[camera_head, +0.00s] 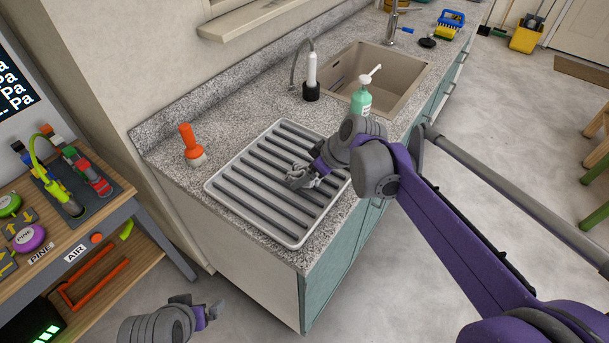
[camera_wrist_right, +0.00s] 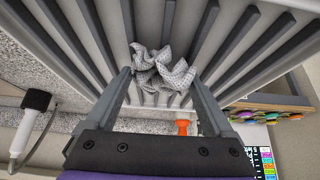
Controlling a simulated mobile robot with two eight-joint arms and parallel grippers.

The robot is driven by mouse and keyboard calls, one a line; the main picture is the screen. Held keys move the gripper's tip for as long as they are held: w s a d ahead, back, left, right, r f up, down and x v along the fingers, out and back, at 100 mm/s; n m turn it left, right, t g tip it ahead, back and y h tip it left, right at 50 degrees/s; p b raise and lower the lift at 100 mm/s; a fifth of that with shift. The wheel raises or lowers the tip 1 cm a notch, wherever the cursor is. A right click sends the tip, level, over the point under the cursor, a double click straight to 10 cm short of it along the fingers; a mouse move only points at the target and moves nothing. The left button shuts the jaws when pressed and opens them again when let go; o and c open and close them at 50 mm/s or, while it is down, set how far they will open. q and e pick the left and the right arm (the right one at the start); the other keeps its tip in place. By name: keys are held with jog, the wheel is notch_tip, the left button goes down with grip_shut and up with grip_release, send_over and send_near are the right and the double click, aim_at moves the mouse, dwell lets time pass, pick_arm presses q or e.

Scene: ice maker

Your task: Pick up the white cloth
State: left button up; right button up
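The white cloth (camera_wrist_right: 163,72) is crumpled, pale with dark dots, and lies on the ribbed drying rack in the right wrist view. In the head view a small part of the cloth (camera_head: 303,170) shows beside my right gripper (camera_head: 303,181). In the wrist view my right gripper (camera_wrist_right: 163,85) is open, with one finger on each side of the cloth. I cannot tell whether the fingers touch it. The grey rack (camera_head: 254,210) sits on the speckled counter. My left gripper (camera_head: 209,313) is low at the bottom left, away from the counter; its fingers are too small to read.
An orange-handled brush (camera_head: 190,146) stands left of the rack. Behind it are a black-based white tool (camera_head: 311,77), a green soap bottle (camera_head: 361,102) and the sink (camera_head: 400,73). A workbench (camera_head: 80,235) with buttons stands at the left. Open floor lies right of the counter.

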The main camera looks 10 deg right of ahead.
jog(key=c, duration=0.8)
notch_tip(320, 180, up, 10)
jog(key=shift+r+p, duration=0.1)
jog(key=shift+p, duration=0.4)
